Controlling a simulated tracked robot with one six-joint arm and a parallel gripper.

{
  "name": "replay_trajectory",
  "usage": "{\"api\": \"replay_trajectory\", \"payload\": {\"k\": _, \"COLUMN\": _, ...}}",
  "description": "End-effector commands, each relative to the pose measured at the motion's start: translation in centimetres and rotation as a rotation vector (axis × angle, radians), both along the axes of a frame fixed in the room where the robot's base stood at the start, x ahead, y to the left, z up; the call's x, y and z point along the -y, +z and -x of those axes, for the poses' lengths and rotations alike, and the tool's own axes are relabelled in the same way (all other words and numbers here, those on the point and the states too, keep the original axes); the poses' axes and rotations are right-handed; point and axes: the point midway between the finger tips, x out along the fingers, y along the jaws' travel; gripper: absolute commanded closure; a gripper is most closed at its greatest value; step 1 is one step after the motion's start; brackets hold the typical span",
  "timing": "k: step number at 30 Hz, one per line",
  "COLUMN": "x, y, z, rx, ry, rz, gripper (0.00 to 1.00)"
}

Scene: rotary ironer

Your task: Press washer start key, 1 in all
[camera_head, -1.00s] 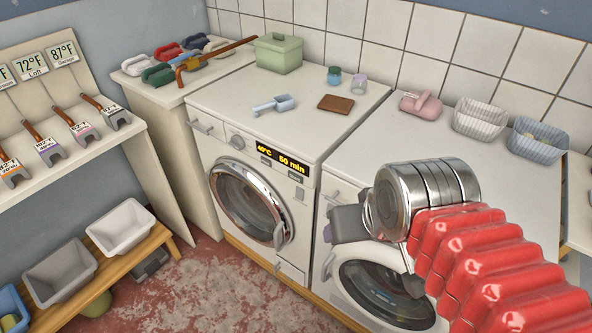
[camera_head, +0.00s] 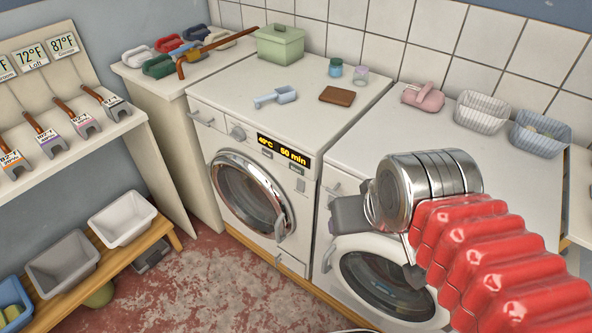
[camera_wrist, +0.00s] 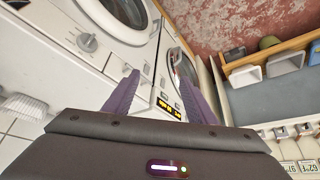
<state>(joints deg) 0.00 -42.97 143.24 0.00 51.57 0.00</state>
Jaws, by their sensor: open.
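The washer with the lit display (camera_head: 284,150), reading 40°C and 50 min, stands left of a second front-loading machine. A small grey key (camera_head: 300,185) sits on its front below the display's right end; I cannot read any marking on it. My gripper (camera_head: 333,212) is just right of that washer's front edge, before the second machine, apart from the key. In the wrist view its two purple fingers (camera_wrist: 158,78) are spread with nothing between them.
The second machine (camera_head: 420,135) stands under my arm. A blue scoop (camera_head: 275,97), brown block (camera_head: 337,95), green box (camera_head: 280,45) and two small jars lie on the washer top. A wooden bench (camera_head: 130,250) with bins stands left. Floor before the washer is clear.

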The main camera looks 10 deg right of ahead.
Motion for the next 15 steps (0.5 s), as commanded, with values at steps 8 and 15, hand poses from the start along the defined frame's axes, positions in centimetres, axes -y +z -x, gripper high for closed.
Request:
{"api": "replay_trajectory", "payload": {"k": 8, "x": 0.0, "y": 0.0, "z": 0.0, "rx": 0.0, "ry": 0.0, "rz": 0.0, "gripper": 0.69}}
{"api": "replay_trajectory", "payload": {"k": 15, "x": 0.0, "y": 0.0, "z": 0.0, "rx": 0.0, "ry": 0.0, "rz": 0.0, "gripper": 0.86}}
